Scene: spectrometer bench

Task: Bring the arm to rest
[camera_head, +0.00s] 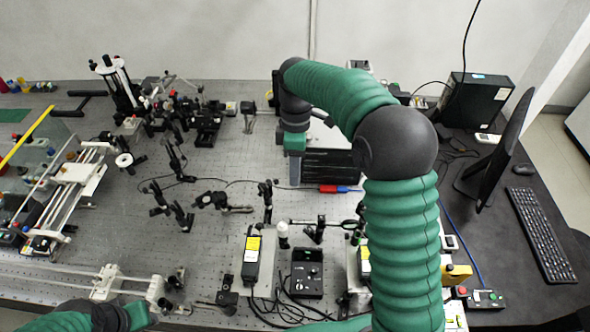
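My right arm, green with dark joints, rises from the bottom right and bends over to the left above the bench. Its gripper (295,148) points down over the back middle of the bench, just left of a black box. Its fingers are too small and dark to tell whether they are open or shut, and I see nothing held. My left arm shows only at the bottom left edge. Its end (140,315) is a green block by the front rail, and its fingers are not discernible.
The perforated bench (225,160) is crowded with optical mounts (180,215). A black control box (306,273) lies near the front. A glass-walled rail assembly (70,190) stands left. A monitor (500,150), keyboard (541,234) and black computer case (476,101) stand right.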

